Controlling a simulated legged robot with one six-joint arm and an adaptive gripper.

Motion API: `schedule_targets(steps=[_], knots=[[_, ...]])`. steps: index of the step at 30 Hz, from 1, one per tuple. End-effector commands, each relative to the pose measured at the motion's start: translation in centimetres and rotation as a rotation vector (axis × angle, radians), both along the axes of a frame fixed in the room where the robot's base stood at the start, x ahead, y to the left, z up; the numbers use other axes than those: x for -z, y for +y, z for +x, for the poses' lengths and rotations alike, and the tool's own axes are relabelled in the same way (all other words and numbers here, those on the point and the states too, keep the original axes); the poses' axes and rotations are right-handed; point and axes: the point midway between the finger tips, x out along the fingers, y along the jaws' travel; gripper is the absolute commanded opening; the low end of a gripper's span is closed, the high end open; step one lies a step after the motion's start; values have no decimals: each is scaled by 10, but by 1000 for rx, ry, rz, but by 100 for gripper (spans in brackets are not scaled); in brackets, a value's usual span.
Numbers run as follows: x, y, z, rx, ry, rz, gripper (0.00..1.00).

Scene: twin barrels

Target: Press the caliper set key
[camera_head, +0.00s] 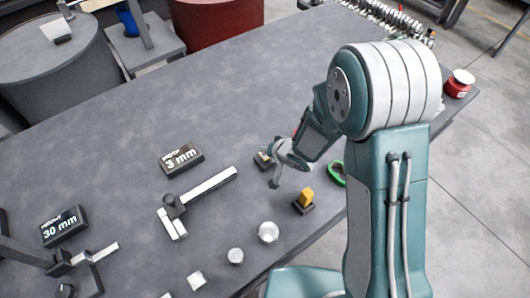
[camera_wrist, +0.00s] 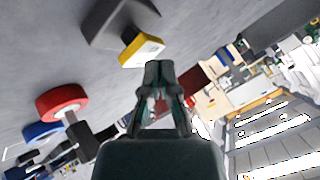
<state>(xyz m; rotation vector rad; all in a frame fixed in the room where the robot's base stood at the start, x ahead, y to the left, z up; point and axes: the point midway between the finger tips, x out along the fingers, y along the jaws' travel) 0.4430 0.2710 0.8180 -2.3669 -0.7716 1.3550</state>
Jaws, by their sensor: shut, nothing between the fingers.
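A caliper-like tool (camera_head: 196,192) with a dark slider and pale bar lies on the table. Beside it a black display (camera_head: 182,160) reads WIDTH 3 mm. An orange-yellow block (camera_head: 306,196) stands on a dark base, right of the tool. A small pale-topped piece on a dark base (camera_head: 262,161) is partly hidden by my gripper (camera_head: 275,180). My gripper is shut and empty, low over the table between these two. In the wrist view a yellow and white block (camera_wrist: 141,50) on a dark base lies just beyond the shut fingertips (camera_wrist: 158,72). No label marks the set key.
A second display (camera_head: 62,226) reads HEIGHT 30 mm, near another gauge (camera_head: 80,258). Pale metal pieces (camera_head: 268,232) stand along the front edge. A green ring (camera_head: 337,174) is beside my arm. The wrist view shows a red ring (camera_wrist: 62,103). The table's far middle is clear.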

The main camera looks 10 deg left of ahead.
Motion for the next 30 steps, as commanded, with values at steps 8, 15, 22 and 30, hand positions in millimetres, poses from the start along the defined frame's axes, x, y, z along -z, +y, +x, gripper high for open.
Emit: schedule_targets(steps=[8, 15, 22, 30], knots=[[2, 0, 0, 1, 1, 0, 0], [5, 0, 0, 0, 1, 0, 0], [7, 0, 0, 0, 1, 0, 0], [10, 0, 0, 0, 1, -1, 0]])
